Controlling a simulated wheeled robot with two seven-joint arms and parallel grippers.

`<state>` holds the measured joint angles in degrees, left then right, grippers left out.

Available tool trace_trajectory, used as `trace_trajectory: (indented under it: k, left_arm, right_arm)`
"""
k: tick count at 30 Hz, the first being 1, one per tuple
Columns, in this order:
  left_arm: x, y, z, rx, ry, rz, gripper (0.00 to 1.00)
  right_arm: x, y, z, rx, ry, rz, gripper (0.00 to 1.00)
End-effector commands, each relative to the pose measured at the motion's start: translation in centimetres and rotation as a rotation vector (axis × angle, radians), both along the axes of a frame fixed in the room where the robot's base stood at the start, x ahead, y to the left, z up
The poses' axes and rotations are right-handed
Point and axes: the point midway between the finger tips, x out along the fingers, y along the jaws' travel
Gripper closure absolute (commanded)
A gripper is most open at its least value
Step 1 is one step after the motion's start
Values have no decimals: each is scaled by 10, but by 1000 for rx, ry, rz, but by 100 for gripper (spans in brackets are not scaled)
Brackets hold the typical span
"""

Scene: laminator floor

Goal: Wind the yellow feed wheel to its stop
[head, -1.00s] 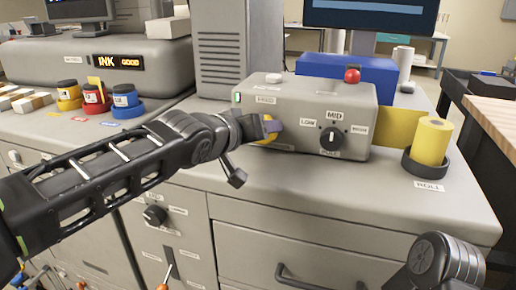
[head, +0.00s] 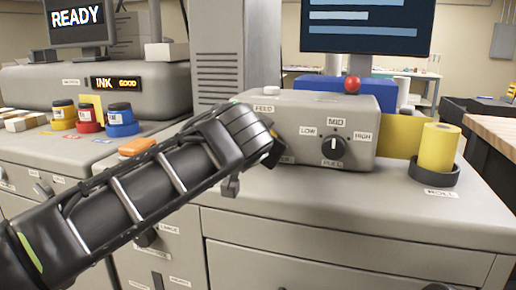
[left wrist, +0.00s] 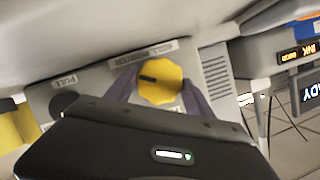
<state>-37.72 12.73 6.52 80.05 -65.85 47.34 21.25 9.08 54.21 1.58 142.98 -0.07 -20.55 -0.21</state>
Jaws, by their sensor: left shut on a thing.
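The yellow feed wheel (left wrist: 160,84) shows in the left wrist view as a yellow knob with a dark mark on its left part. It sits on the front of a grey control box (head: 306,106). The two fingers of my left gripper (left wrist: 158,90) are closed on opposite sides of it. In the head view my left gripper (head: 271,152) is at the left part of the box front, below the FEED label, and hides the wheel. My right gripper is not in view.
A black selector knob (head: 333,147) is on the same box, right of my left gripper. A red ball-topped button (head: 352,84) stands behind the box. A yellow roll (head: 439,148) stands in a dark holder at the right. The counter front (head: 330,202) is clear.

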Motion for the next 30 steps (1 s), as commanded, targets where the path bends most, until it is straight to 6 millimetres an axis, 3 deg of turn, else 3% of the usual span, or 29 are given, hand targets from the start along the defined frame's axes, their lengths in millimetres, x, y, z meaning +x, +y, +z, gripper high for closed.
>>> trace_trajectory:
  k: [18,30]
  left_arm:
    - [-1,-3,-6,517,-167,-1,79]
    - [-1,-3,-4,647,-208,-1,79]
  right_arm:
    - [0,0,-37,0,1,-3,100]
    - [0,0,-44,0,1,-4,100]
